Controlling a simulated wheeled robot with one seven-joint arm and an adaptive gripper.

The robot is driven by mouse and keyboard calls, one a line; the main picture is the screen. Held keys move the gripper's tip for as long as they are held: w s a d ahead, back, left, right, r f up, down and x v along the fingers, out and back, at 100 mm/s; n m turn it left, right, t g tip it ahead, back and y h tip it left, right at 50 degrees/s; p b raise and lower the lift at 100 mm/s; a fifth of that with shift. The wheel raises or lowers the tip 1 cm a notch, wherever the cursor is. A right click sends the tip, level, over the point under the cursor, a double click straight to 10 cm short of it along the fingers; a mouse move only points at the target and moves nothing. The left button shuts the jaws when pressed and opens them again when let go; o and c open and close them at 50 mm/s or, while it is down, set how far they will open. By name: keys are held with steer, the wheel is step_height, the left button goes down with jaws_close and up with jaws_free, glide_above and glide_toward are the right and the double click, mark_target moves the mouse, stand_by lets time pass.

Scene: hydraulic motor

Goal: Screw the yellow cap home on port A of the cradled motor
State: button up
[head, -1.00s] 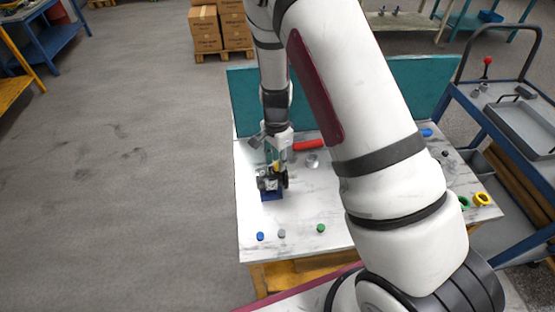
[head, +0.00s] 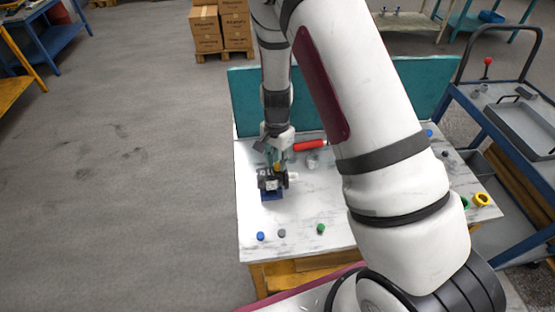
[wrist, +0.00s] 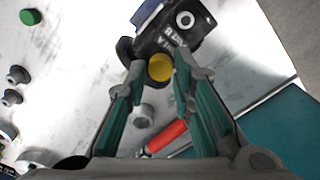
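The dark motor (head: 270,182) sits in a blue cradle (head: 272,196) on the left part of the white table. It also shows at the top of the wrist view (wrist: 180,32), with white lettering and a round light port facing the camera. The yellow cap (wrist: 160,68) is at the motor's near side, beside the lettering, and looks in line with a port; how deep it sits cannot be seen. My gripper (wrist: 159,70) is above the motor with its teal fingers spread either side of the cap, with slim gaps showing. In the head view (head: 279,160) the fingertips are small and partly hidden.
A red cylinder (head: 310,146) lies behind the motor, near the teal back panel (head: 245,95). A blue cap (head: 260,236), a grey cap (head: 282,233) and a green cap (head: 320,228) stand at the front. A yellow ring (head: 481,199) is at the right. My arm hides the table's middle.

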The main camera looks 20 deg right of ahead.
jaws_close()
steer(key=m, duration=0.3)
steer(key=shift+f+m, duration=0.1)
steer(key=shift+m, duration=1.3)
steer(key=m, duration=0.2)
steer(key=shift+m, duration=0.3)
steer(key=shift+o, duration=2)
jaws_free()
